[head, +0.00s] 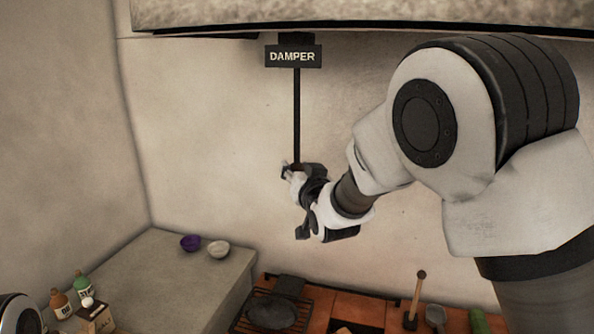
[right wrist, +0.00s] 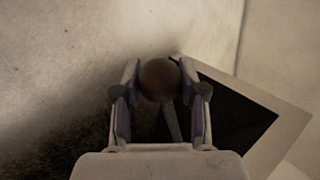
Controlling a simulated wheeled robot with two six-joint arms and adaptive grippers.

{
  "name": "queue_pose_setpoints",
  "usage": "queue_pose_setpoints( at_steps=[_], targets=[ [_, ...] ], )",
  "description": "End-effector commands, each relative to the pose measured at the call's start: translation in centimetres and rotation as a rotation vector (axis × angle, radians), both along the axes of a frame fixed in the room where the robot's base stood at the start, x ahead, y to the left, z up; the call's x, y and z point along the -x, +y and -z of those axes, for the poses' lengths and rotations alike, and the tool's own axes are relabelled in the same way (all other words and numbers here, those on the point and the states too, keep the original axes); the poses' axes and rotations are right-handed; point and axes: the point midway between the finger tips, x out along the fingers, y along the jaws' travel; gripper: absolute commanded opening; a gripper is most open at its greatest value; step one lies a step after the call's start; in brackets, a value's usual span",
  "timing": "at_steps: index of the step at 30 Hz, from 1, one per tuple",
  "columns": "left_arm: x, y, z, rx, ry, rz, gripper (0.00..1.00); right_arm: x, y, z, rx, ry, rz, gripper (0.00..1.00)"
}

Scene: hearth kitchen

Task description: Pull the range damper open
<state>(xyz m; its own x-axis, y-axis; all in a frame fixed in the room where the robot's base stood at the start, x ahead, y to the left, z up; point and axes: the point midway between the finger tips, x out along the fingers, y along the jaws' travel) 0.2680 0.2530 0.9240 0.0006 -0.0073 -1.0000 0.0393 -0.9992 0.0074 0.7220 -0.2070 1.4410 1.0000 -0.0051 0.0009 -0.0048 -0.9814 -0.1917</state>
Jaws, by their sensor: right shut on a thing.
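The damper is a dark vertical rod (head: 297,115) that hangs under a black sign reading DAMPER (head: 293,56), against the back wall. My right gripper (head: 291,171) is at the rod's lower end. In the right wrist view, a round brown knob (right wrist: 159,80) sits between the two fingers of my right gripper (right wrist: 160,95), which are shut on it. In the head view the knob is mostly hidden by the gripper. My left gripper is not in view.
The range top below has a grate with a dark pan (head: 271,312). A hood edge (head: 350,30) runs above.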

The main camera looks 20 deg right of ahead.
Motion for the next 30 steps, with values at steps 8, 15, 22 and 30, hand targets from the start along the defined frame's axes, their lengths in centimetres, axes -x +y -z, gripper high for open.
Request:
queue_pose_setpoints(
  at_steps=[8, 15, 22, 30],
  targets=[
    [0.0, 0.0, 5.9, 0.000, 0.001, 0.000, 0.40, 0.0, 0.0, 5.8, 0.000, 0.001, 0.000, 0.00],
    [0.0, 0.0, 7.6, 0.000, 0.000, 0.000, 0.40, 0.0, 0.0, 7.6, 0.000, 0.003, 0.000, 0.00],
    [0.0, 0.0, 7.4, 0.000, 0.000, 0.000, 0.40, 0.1, 0.0, 7.6, 0.001, 0.009, 0.000, 0.00],
    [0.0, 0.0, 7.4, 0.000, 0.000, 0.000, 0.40, 0.0, 0.0, 7.4, 0.001, 0.005, 0.000, 0.67]
  ],
)
